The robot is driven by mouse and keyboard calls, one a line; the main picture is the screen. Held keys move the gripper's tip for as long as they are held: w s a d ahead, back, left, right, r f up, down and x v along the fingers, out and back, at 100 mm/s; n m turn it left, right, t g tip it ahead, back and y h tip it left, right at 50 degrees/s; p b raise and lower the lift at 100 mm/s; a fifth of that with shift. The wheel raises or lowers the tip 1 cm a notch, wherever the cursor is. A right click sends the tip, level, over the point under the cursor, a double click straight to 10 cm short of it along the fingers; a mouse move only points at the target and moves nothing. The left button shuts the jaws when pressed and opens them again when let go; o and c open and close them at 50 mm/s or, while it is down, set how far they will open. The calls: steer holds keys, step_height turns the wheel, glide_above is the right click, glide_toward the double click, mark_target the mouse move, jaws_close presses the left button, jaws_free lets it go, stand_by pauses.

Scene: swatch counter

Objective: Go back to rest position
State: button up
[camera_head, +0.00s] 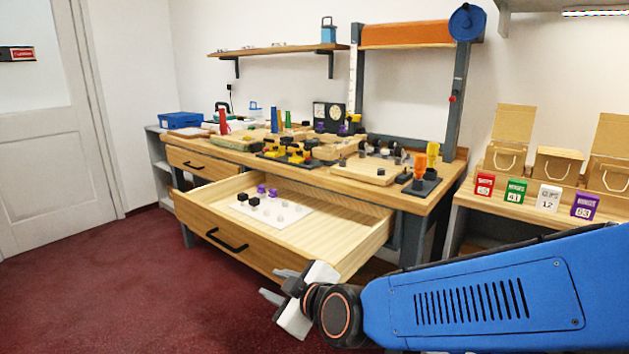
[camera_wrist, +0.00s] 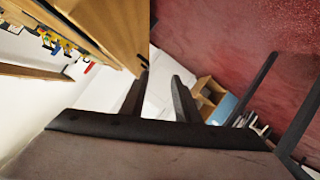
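My gripper (camera_head: 278,285) hangs in front of the workbench, low over the red floor, at the end of my blue arm. Its two fingers are apart, with nothing visible between them. In the wrist view the two dark fingers (camera_wrist: 160,82) also stand apart, with a gap between them. The gripper is in front of the open drawer (camera_head: 345,245) and touches nothing that I can see.
The workbench (camera_head: 430,203) carries several tools and small parts. Its open drawer holds a white sheet (camera_head: 295,219) with black, purple and pale pieces. A side table (camera_head: 470,198) with cardboard boxes (camera_head: 557,165) stands right. The red floor (camera_head: 100,290) at left is clear.

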steer(key=s+d+f+m+g+h, duration=0.1)
steer(key=s+d+m, duration=0.3)
steer(key=d, duration=0.8)
steer(key=s+d+f+m+g+h, duration=0.1)
steer(key=s+d+m+g+h, duration=0.1)
steer(key=s+d+m+h, duration=0.2)
steer(key=s+d+f+m+g+h, duration=0.2)
steer(key=s+d+m, duration=0.4)
steer(key=d, duration=1.5)
steer(key=s+h, duration=0.1)
steer(key=s, duration=0.1)
steer(key=shift+s+g, duration=0.3)
